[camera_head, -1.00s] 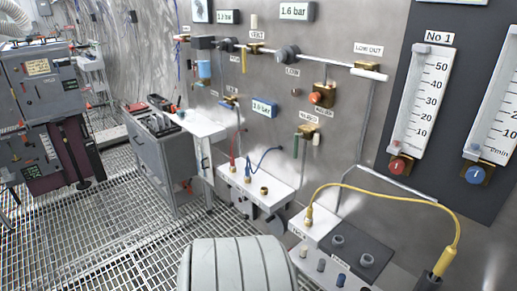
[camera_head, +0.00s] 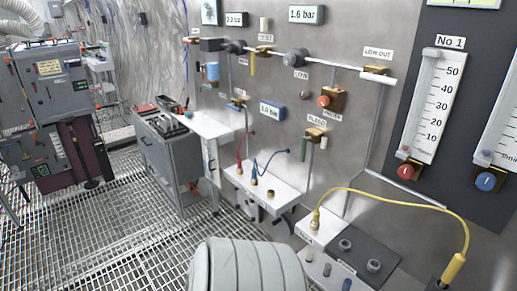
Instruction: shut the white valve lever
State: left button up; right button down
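Several pale levers are on the grey wall panel, and I cannot tell which one the task means. A white lever (camera_head: 381,78) lies about level at the right end of the white pipe, under the LOW OUT label. A small whitish lever (camera_head: 324,142) hangs down beside a green one (camera_head: 309,150) under a brass fitting. Neither of my grippers is in view, and nothing touches these levers.
A ribbed pale grey shape, perhaps part of me, fills the bottom middle. A yellow hose (camera_head: 400,196) arches over a low white box (camera_head: 318,232). A grey cabinet (camera_head: 172,160) and a machine (camera_head: 45,95) stand left. The grated floor (camera_head: 110,235) between them is largely clear.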

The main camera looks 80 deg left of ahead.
aim_at(369, 75)
jog(key=u, duration=1.85)
